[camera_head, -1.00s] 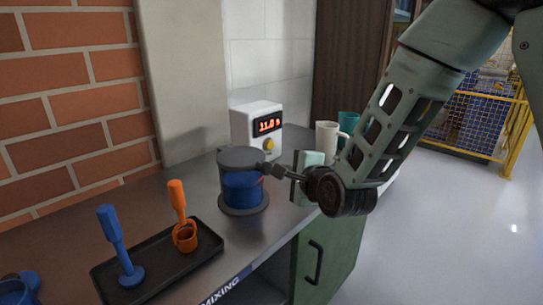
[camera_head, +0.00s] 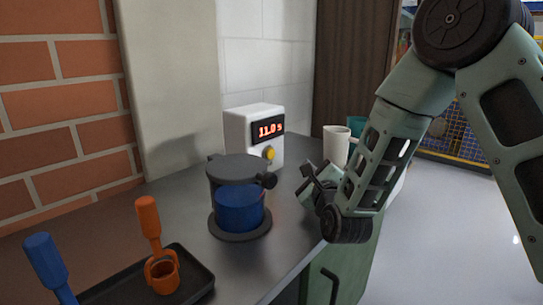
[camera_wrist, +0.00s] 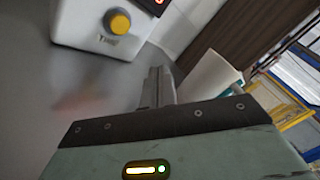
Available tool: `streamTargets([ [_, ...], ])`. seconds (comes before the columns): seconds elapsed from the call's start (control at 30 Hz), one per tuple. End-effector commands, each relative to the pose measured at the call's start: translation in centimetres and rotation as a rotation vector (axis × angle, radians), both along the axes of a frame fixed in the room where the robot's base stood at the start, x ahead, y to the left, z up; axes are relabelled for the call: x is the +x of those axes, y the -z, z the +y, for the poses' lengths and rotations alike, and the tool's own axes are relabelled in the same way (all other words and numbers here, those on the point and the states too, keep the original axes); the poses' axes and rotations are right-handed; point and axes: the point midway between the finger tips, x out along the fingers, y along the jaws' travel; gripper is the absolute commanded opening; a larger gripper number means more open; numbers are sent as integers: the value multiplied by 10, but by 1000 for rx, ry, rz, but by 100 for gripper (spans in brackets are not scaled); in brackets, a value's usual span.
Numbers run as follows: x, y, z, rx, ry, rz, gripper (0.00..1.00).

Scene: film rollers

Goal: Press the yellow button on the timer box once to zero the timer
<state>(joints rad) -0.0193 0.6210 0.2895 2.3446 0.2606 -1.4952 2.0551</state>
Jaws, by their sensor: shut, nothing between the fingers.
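The white timer box (camera_head: 240,128) stands at the back of the counter against the wall, its red display reading 11.0 s. Its yellow button (camera_head: 269,153) is on the front face below the display. In the wrist view the button (camera_wrist: 118,22) shows at the top, left of centre, on the white box (camera_wrist: 80,27). My gripper (camera_head: 308,177) is to the right of and nearer than the box, above the counter, apart from the button. In the wrist view its fingers (camera_wrist: 157,80) are together and empty, pointing to the right of the button.
A grey-lidded container with blue inside (camera_head: 238,205) stands in front of the box, left of my gripper. A white cup (camera_head: 336,146) and a teal cup (camera_head: 356,131) stand behind the arm. A black tray (camera_head: 200,290) holds orange and blue tools at front left.

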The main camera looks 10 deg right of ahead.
Motion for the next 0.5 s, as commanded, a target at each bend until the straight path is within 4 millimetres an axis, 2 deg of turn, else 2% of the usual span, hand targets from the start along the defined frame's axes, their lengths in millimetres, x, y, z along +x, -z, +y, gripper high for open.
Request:
streamTargets([
  [0.17, 8, -1, 6, 0, -1, -1, 0],
  [0.5, 45, -2, 33, 0, -1, 0, 0],
])
